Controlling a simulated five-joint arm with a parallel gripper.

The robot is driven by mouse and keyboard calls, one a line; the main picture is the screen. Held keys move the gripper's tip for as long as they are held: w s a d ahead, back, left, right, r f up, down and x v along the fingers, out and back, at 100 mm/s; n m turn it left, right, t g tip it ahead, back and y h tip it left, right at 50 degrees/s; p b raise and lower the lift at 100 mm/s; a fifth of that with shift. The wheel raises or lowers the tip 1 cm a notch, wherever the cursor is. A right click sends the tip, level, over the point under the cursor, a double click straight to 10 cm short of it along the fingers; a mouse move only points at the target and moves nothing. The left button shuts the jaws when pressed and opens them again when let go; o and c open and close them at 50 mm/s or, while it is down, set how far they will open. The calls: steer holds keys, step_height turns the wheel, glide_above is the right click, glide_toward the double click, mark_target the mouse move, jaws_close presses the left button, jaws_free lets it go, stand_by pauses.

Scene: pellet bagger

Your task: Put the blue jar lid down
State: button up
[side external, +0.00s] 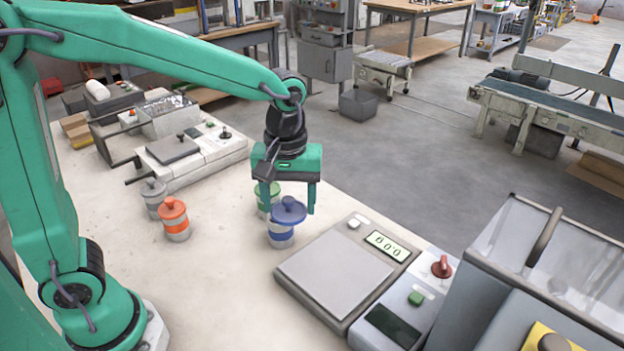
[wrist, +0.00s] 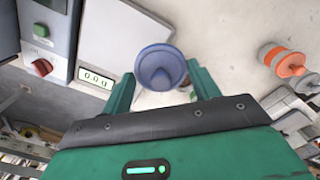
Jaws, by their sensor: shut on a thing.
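The blue jar lid (side external: 288,210) is round with a knob on top. My gripper (side external: 289,206) points down and is shut on it, with one finger on each side. In the wrist view the lid (wrist: 160,66) sits between the fingertips of my gripper (wrist: 162,78). A white jar with a blue band (side external: 281,234) stands upright on the table directly below the lid. The lid looks slightly right of the jar's middle. I cannot tell whether lid and jar touch.
A green jar (side external: 267,192) stands close behind my gripper. An orange jar (side external: 174,220) and a grey jar (side external: 153,196) stand to the left. Bare table (side external: 215,275) is free in front.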

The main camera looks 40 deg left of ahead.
steer(key=w+f, duration=0.3)
steer(key=w, duration=0.4)
steer(key=w+f, duration=0.4)
steer(key=w, duration=0.4)
steer(key=shift+f+n, duration=0.2)
steer(key=shift+n, duration=0.1)
glide_above(326, 212)
step_height(326, 212, down, 7)
steer(key=shift+s, duration=0.1)
steer(key=shift+f, duration=2)
steer(key=shift+f, duration=0.15)
steer(key=o, duration=0.9)
steer(key=shift+o, duration=0.2)
